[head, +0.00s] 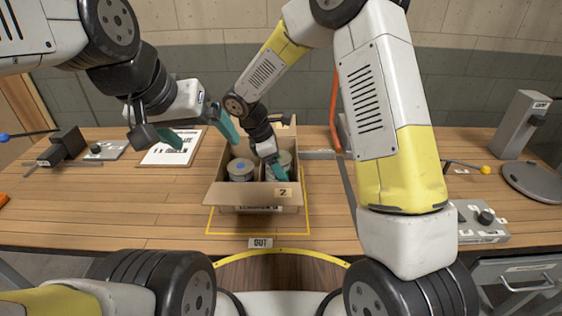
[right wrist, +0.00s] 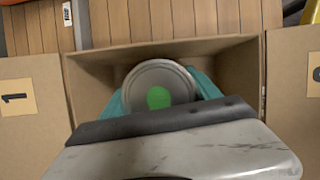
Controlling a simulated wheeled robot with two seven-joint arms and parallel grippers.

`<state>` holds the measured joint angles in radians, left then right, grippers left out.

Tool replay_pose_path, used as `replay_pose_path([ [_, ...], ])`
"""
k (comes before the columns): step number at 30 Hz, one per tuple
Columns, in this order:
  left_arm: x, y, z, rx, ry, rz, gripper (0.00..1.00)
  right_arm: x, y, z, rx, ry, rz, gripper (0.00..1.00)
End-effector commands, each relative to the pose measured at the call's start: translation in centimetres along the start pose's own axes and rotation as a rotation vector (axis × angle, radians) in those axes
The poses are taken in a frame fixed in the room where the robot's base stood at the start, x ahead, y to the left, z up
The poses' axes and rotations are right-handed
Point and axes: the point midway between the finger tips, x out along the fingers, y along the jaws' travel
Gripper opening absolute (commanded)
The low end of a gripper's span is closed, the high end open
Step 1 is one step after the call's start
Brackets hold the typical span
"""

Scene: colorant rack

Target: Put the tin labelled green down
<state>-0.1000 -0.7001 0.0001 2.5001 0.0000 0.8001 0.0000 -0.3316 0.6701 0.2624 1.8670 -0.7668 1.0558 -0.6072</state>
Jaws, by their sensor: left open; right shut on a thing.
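The tin with the green dot (right wrist: 159,97) is inside the cardboard box in the right wrist view, seen from above. My right gripper (right wrist: 160,92) is shut on it, one teal finger on each side. In the head view this tin (head: 284,160) is in the right part of the box (head: 228,196), partly hidden by my right gripper (head: 271,171). I cannot tell whether the tin touches the box floor. A tin with a blue dot (head: 241,170) stands in the left part of the box. My left gripper (head: 200,133) is open and empty, above the table left of the box.
The box stands within a yellow outline on the wooden table (head: 120,212), behind an OUT label (head: 261,243). A printed sheet (head: 172,150) lies to the left. A control box (head: 480,222) and a round-based stand (head: 535,180) are at right.

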Motion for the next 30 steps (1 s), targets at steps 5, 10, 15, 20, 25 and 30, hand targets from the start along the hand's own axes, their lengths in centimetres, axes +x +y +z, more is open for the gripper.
replay_pose_path([
  [5,0.0,0.0,0.0,0.0,0.0,0.0,0.93,2.5,-0.1,-1.0,-0.002,-0.002,-0.003,0.14],
  [10,0.0,0.0,0.0,0.0,0.0,0.0,0.93,2.7,0.0,-1.1,0.0,0.0,0.001,0.14],
  [15,0.0,0.0,0.0,0.0,0.0,0.0,0.93,2.9,0.0,-1.2,0.0,-0.001,0.0,0.14],
  [20,0.0,0.0,0.0,0.0,0.0,0.0,0.93,2.9,0.0,-1.2,0.0,0.0,0.0,0.93],
  [25,0.0,0.0,0.0,0.0,0.0,0.0,0.93,2.9,0.0,-1.2,0.0,0.0,0.0,0.93],
  [30,0.0,0.0,0.0,0.0,0.0,0.0,0.93,2.5,0.0,-1.1,0.0,0.0,0.001,0.93],
])
